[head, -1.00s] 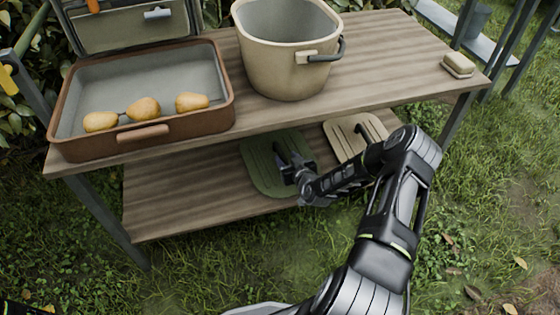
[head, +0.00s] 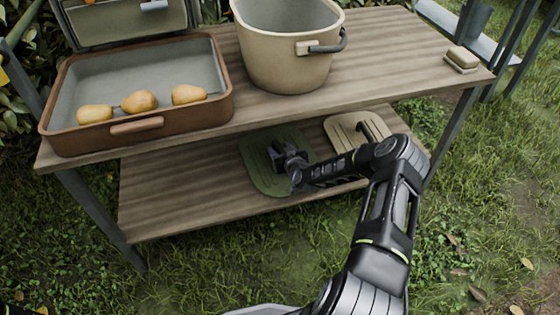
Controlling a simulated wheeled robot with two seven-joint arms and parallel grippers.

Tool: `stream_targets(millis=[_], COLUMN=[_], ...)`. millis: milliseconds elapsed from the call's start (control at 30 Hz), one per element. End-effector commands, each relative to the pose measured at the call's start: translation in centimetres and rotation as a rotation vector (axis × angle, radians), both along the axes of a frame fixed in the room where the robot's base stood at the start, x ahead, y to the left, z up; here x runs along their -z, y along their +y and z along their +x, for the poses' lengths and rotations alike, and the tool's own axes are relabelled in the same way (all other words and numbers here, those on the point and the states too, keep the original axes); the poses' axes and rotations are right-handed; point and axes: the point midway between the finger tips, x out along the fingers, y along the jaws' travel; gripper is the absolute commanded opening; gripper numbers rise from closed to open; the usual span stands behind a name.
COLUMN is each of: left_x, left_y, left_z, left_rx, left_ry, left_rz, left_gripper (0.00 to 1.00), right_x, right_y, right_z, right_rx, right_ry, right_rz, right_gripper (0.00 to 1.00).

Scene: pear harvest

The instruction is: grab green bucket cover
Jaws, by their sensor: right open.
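The green bucket cover (head: 258,174) lies flat on the lower shelf of the wooden table, in the head view's middle. My right gripper (head: 281,152) is over the cover, at its handle area, and hides much of its middle. The right jaws are open. The handle is hidden behind the gripper, so I cannot tell whether it is between the fingers. My left gripper is not in view.
A beige cover (head: 343,137) lies right of the green one, partly behind my right arm. Above stand a beige bucket (head: 285,62), a brown tray (head: 222,104) with three pears (head: 140,102), and a soap-like block (head: 462,58). The tabletop (head: 300,110) overhangs the shelf (head: 180,195).

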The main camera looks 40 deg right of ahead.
Motion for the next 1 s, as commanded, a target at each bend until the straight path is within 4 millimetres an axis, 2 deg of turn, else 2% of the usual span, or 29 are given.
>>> stream_targets(millis=[500, 1000], left_x=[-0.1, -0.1], left_y=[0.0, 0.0], left_z=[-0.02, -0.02], left_rx=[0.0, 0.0], left_ry=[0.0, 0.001], left_rz=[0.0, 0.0], left_gripper=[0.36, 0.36], right_x=[-0.08, -0.08], right_y=[0.03, 0.03], right_z=[-0.04, -0.04], right_rx=[0.0, 0.0], right_ry=[0.0, 0.0], right_rz=[0.0, 0.0], right_gripper=[0.45, 0.05])
